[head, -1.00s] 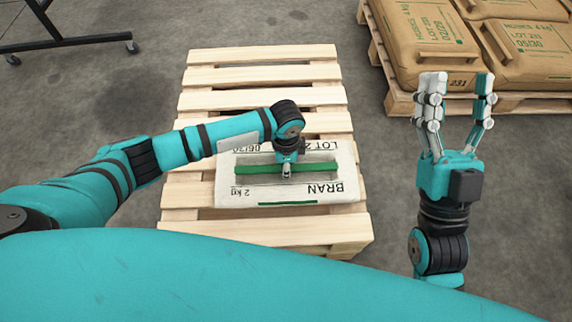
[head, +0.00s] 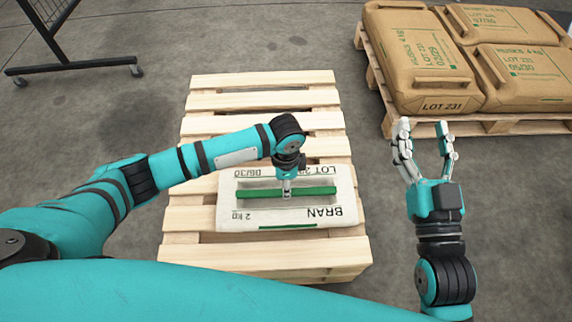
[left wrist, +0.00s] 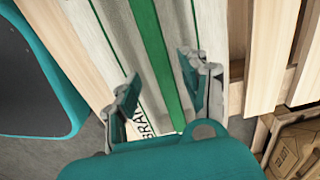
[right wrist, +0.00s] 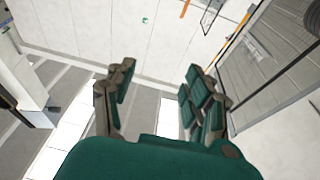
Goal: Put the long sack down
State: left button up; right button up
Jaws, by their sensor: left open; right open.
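The long sack (head: 262,219) is white with a green strip along its top and the word BRAN. It lies flat on the slatted wooden pallet (head: 262,98) and also shows in the left wrist view (left wrist: 105,40). My left gripper (head: 287,194) is directly above the middle of the sack, at the green strip. In the left wrist view its fingers (left wrist: 157,88) stand apart on either side of the strip, open. Whether they touch the sack I cannot tell. My right gripper (head: 422,135) is open and empty, raised to the right of the pallet; its spread fingers show in the right wrist view (right wrist: 155,95).
A second pallet (head: 465,127) at the back right carries several brown sacks (head: 418,65). A dark wheeled rack (head: 75,65) stands at the back left. The far slats of the near pallet are bare, with grey floor around.

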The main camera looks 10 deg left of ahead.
pick_arm(q)
notch_tip(320, 180, up, 4)
jog(key=shift+p, duration=0.7)
jog(key=s+d+r+n+t+h+p, duration=0.1)
jog(key=s+d+r+n+t+h, duration=0.4)
jog(key=d+r, duration=0.4)
jog(key=s+a+r+n+t+y, duration=0.1)
jog(key=a+r+n+t, duration=0.2)
jog(key=a, duration=0.4)
jog(key=s+a+r+n+t+y, duration=0.1)
jog(key=a+r+n+t, duration=0.2)
jog(key=a, duration=0.5)
jog(key=shift+s+a+r+n+t+y, duration=0.25)
jog(key=shift+n+t+y, duration=0.15)
jog(key=shift+n, duration=0.3)
pick_arm(e)
jog(key=s+d+f+g+h, duration=0.1)
jog(key=f+g, duration=0.3)
jog(key=f, duration=0.2)
jog(key=s+d+f+g+h, duration=0.1)
jog(key=s+f+g, duration=0.1)
jog(key=f+g, duration=0.2)
notch_tip(320, 180, down, 3)
jog(key=shift+d+f+g+h, duration=0.2)
jog(key=shift+d+g+h, duration=0.1)
jog(key=shift+d+h, duration=0.1)
pick_arm(q)
jog(key=shift+d+f+p, duration=0.1)
jog(key=shift+f+p, duration=0.05)
jog(key=shift+p, duration=0.25)
